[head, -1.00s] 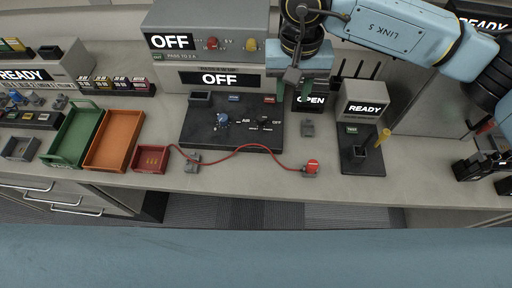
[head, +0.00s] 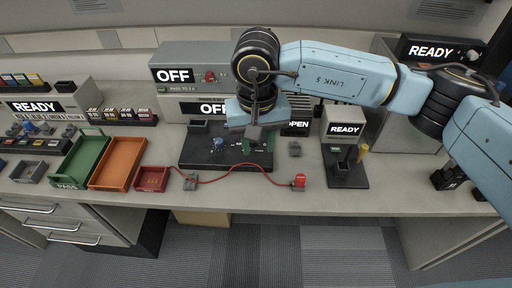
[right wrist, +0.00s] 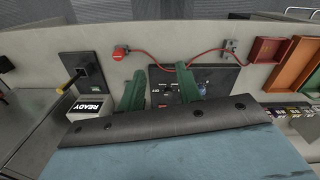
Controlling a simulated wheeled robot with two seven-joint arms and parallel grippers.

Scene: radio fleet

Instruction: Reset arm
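My right gripper (head: 257,146) hangs over the black panel (head: 205,160) in the head view, its green fingers pointing down. The right wrist view shows the two green fingers (right wrist: 160,88) spread apart with nothing between them, the panel behind. The panel carries a blue knob (head: 219,144) and a dark switch; the arm hides part of it. I cannot tell how far above the panel the fingertips are. My left gripper is in neither view.
A red cable (head: 235,168) runs along the bench front to a red button (head: 300,180). Green (head: 75,165), orange (head: 117,163) and dark red (head: 152,179) trays stand left. A READY box (head: 344,128) and a yellow-handled tool (head: 363,150) stand right. OFF boxes (head: 190,75) are behind.

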